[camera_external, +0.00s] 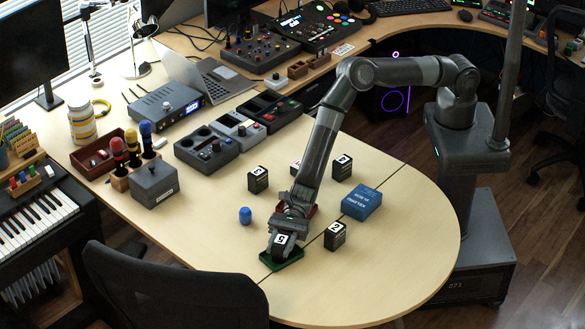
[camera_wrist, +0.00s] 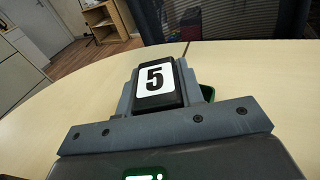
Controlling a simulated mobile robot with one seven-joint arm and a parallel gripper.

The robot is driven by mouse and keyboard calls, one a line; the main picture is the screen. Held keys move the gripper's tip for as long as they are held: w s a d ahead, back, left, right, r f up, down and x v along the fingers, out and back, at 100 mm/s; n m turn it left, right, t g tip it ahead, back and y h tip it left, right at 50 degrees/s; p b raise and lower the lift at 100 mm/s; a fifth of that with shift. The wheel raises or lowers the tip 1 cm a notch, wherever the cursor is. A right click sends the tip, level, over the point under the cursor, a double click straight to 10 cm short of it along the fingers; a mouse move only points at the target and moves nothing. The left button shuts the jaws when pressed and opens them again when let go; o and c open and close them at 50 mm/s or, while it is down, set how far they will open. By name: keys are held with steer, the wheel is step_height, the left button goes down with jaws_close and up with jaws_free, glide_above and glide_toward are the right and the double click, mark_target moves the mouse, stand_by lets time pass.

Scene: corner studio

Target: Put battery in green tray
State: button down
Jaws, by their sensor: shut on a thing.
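My gripper (camera_external: 285,233) is shut on a black block with a white label reading 5 (camera_external: 281,245). In the wrist view the black block (camera_wrist: 157,82) sits between the grey fingers (camera_wrist: 156,90), its label facing the camera. A small green tray (camera_external: 289,262) lies on the table right under the block. A bit of its green edge (camera_wrist: 208,93) shows in the wrist view. I cannot tell whether the block touches the tray's floor. A small blue cylinder (camera_external: 245,215) stands to the left of my gripper. Nothing in view is plainly marked as a battery.
Other numbered black blocks stand around my arm, at the left (camera_external: 258,180), the back right (camera_external: 342,167) and the right (camera_external: 335,236). A blue box (camera_external: 362,203) lies to the right. A grey box (camera_external: 154,184) stands farther left. A chair (camera_external: 170,290) borders the table's front.

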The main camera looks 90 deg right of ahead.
steer(key=c, duration=1.4)
jaws_free()
steer(key=shift+s+d+f, duration=0.1)
steer(key=shift+f, duration=0.55)
steer(key=o, duration=0.4)
steer(key=shift+f, duration=0.25)
steer(key=shift+o, duration=0.2)
steer(key=shift+d, duration=0.1)
steer(key=shift+r, duration=0.2)
steer(key=v, duration=0.4)
steer(key=r+v, duration=0.1)
steer(key=v, duration=0.6)
steer(key=shift+s+d+r, duration=0.2)
steer(key=shift+d+r, duration=0.05)
steer(key=shift+r, duration=0.1)
